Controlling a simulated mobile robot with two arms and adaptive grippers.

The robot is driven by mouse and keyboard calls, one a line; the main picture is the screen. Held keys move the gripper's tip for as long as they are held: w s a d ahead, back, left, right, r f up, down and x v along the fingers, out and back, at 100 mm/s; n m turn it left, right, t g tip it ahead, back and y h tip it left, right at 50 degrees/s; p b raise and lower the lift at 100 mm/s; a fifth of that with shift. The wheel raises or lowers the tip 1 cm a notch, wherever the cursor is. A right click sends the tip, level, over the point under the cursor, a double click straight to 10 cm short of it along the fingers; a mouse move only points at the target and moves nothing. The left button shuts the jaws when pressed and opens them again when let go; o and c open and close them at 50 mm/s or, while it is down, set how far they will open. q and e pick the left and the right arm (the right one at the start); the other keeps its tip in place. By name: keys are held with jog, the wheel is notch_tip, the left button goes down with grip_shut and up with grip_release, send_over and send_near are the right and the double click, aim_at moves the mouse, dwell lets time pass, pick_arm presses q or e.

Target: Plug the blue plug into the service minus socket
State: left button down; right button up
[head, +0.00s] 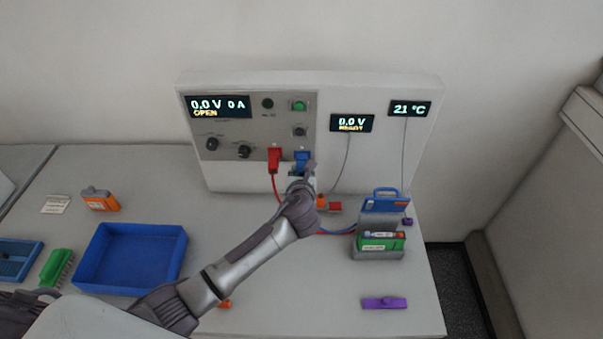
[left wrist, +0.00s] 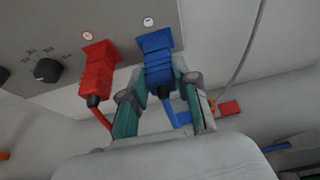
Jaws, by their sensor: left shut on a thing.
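The blue plug (head: 302,156) is at the lower edge of the grey cycler panel (head: 225,128), right of the red plug (head: 274,158). My left gripper (head: 301,178) is shut on the blue plug, which also shows between the fingers in the left wrist view (left wrist: 157,58). The plug's front end meets the panel below a small round mark (left wrist: 148,21); I cannot tell how deep it sits. The socket behind it is hidden. The red plug (left wrist: 98,70) is at the panel beside it with its red cable hanging down. My right gripper is not in view.
A small orange block (head: 321,202) and red block (head: 335,207) are near the cycler's foot. A grey holder (head: 378,254) with a green pack stands right. A blue tray (head: 131,230) lies left and a purple piece (head: 385,303) front right.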

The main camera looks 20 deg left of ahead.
pick_arm(q)
jog(key=shift+w, duration=0.2)
jog(key=c, duration=0.8)
grip_release()
jog(key=shift+o, duration=0.2)
jog(key=shift+s, duration=0.15)
jog(key=v, duration=1.1)
jog(key=shift+s, duration=0.4)
jog(key=shift+d, duration=0.15)
